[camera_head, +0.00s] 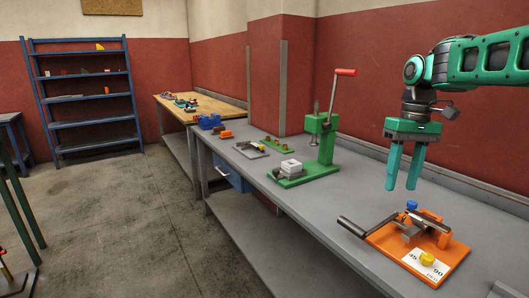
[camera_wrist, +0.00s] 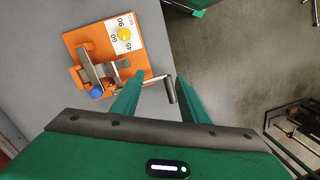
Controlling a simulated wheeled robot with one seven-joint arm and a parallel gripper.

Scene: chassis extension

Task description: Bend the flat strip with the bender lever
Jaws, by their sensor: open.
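The bender is an orange plate (camera_head: 455,258) on the grey bench with metal blocks, a blue knob (camera_head: 411,205) and a white angle card holding a yellow pointer (camera_head: 427,258). Its lever handle (camera_head: 352,227) sticks out low to the left. In the wrist view the bender (camera_wrist: 76,40) lies upper left, with its lever handle (camera_wrist: 171,89) between the lines of my fingers. A grey metal piece (camera_wrist: 95,72) in the bender looks like the flat strip; its bend cannot be told. My gripper (camera_head: 402,187) is open and empty, pointing down above the bender, apart from the lever.
A green press (camera_head: 320,150) with a red-handled lever stands further along the bench, with a small pale block on its base. Trays and small parts lie beyond it. The bench top (camera_head: 330,200) between press and bender is clear. A wall runs behind the bench.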

